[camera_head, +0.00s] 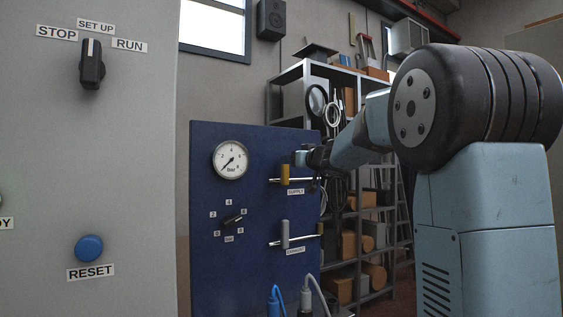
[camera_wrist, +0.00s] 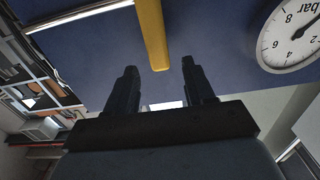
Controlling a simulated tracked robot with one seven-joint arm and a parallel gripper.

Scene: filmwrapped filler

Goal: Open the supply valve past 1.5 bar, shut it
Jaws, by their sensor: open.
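The supply valve's yellow handle (camera_head: 285,174) stands upright, crosswise to a short horizontal pipe, on the blue panel (camera_head: 255,270) above the SUPPLY label. The round white bar gauge (camera_head: 231,160) is to its upper left; its needle points to the lower left, near the low end. My gripper (camera_head: 299,158) is close to the handle, at its upper right in the head view. In the wrist view my gripper (camera_wrist: 159,68) is open and empty. The yellow handle (camera_wrist: 152,38) shows between and beyond the two fingertips, with no clear contact. Part of the gauge (camera_wrist: 293,36) shows at the right.
A grey exhaust lever (camera_head: 285,234) sits below the supply valve. A small black selector knob (camera_head: 233,219) is left of it. A grey cabinet with a black switch (camera_head: 92,65) and blue RESET button (camera_head: 89,248) stands at left. Shelving (camera_head: 297,75) stands behind.

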